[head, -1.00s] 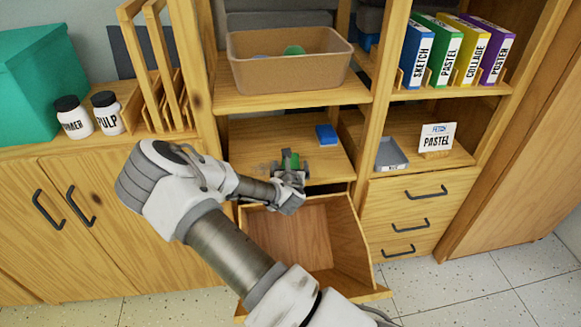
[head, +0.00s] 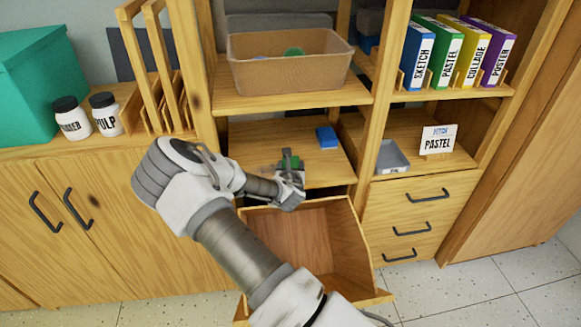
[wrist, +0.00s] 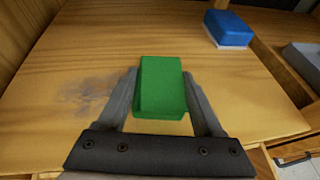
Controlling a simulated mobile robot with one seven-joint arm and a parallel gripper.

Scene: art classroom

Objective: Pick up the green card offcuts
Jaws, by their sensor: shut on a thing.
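The green card offcuts show as a green block (wrist: 161,86) in the wrist view, between the two fingers of my gripper (wrist: 163,95). My gripper is shut on the green block, with a finger against each side. In the head view the green block (head: 289,162) shows in part beyond my gripper (head: 290,172), at the front of the middle shelf (head: 255,140). I cannot tell whether the block touches the shelf or is slightly above it.
A blue block (head: 326,137) lies further back on the same shelf and also shows in the wrist view (wrist: 228,28). A brown bin (head: 290,75) sits on the shelf above. An open, empty drawer (head: 300,235) juts out below. A grey tray (head: 391,158) stands right.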

